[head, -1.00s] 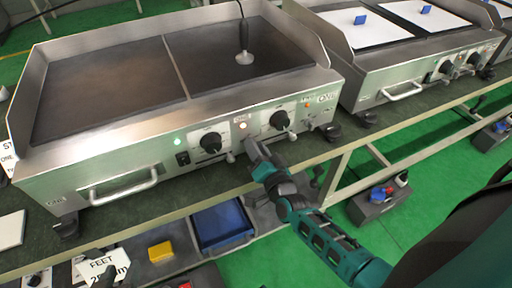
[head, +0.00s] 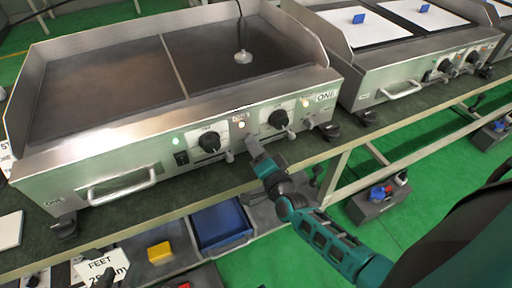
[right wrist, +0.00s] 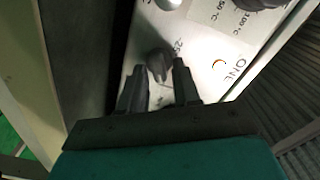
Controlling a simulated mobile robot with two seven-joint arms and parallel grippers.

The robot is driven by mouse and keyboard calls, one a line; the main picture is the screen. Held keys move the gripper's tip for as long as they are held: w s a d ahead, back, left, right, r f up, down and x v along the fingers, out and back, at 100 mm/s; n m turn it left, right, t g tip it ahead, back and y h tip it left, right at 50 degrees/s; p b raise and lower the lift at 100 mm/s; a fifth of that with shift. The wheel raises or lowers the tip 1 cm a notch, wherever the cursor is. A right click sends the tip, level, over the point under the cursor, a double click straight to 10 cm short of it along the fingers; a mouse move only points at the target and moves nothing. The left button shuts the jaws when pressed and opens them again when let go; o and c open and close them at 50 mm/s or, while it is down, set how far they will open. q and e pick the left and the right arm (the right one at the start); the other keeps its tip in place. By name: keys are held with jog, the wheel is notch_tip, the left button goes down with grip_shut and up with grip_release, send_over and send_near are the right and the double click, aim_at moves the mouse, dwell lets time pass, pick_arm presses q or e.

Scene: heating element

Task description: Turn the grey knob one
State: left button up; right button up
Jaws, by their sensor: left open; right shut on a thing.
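A small grey knob (right wrist: 158,64) on the front panel shows between my right fingertips in the right wrist view. My right gripper (right wrist: 160,75) is shut on it; in the head view, the gripper (head: 250,142) is against the panel between two black dials and hides this spot. The griddle (head: 110,185) labelled ONE carries the panel.
Black dials (head: 209,142) and (head: 278,119) flank my right gripper closely. Other small grey levers (head: 230,156) sit low on the panel. A bar handle (head: 122,187) sticks out at left. A blue tray (head: 222,222) and yellow block (head: 159,254) lie below the counter.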

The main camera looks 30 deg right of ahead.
jog(key=shift+f, duration=0.1)
pick_arm(q)
jog(key=shift+d, duration=0.1)
pick_arm(e)
jog(key=o, duration=0.7)
jog(key=shift+o, duration=0.2)
pick_arm(q)
jog(key=shift+a+r+p, duration=0.2)
jog(key=shift+r+p, duration=0.4)
jog(key=shift+p, duration=0.25)
pick_arm(e)
jog(key=s, duration=1.3)
jog(key=shift+a, duration=0.35)
